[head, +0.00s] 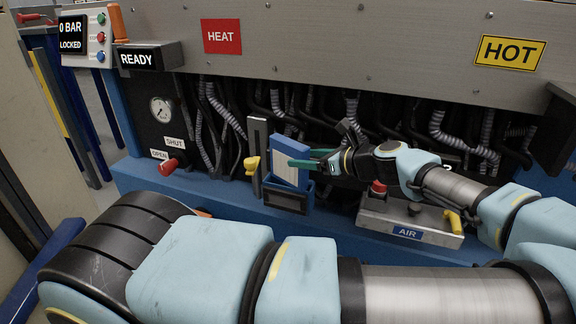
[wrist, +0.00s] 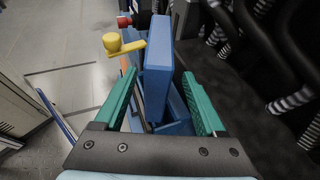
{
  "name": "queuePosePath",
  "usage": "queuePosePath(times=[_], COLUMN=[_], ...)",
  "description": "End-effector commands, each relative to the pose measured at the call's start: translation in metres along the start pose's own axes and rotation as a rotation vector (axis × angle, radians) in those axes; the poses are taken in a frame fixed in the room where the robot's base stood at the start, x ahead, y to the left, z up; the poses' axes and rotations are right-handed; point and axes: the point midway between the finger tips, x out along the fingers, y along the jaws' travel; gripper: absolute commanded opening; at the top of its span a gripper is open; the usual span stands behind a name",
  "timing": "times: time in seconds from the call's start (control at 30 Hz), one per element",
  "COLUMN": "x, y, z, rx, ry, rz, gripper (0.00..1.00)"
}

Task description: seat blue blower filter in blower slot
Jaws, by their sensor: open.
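The blue blower filter (head: 292,151), a flat blue frame with a pale face, stands nearly upright with its top well above the blue blower slot (head: 285,201). Its lower end appears to be inside the slot's mouth; how deep is hidden. In the wrist view the filter (wrist: 157,75) rises from the blue slot (wrist: 178,123), between the fingers. My gripper (head: 304,159) is at the filter's right side in the head view. In the wrist view my gripper (wrist: 159,78) is open, green fingers on either side of the filter with visible gaps.
A yellow knob (head: 252,166) and a dark upright plate (head: 258,146) stand just left of the slot. A grey AIR box (head: 408,223) with a red button is to the right. Dark hoses (head: 209,124) hang behind. A red-handled lever (head: 169,167) is farther left.

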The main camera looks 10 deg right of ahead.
Motion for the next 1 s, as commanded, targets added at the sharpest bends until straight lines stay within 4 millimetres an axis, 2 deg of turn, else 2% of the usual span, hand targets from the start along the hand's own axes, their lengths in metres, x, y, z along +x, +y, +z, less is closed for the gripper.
queuePosePath(times=[0.23, 0.5, 0.8, 1.0], x=[0.021, 0.057, 0.062, 0.062], y=[0.001, 0.003, 0.003, 0.003], z=[-0.003, -0.004, -0.002, -0.002], rx=[-0.002, -0.001, 0.0, 0.0], ry=[-0.002, 0.0, 0.0, 0.0], rz=[0.001, 0.0, -0.001, -0.001], gripper=[0.72, 0.72, 0.72, 0.51])
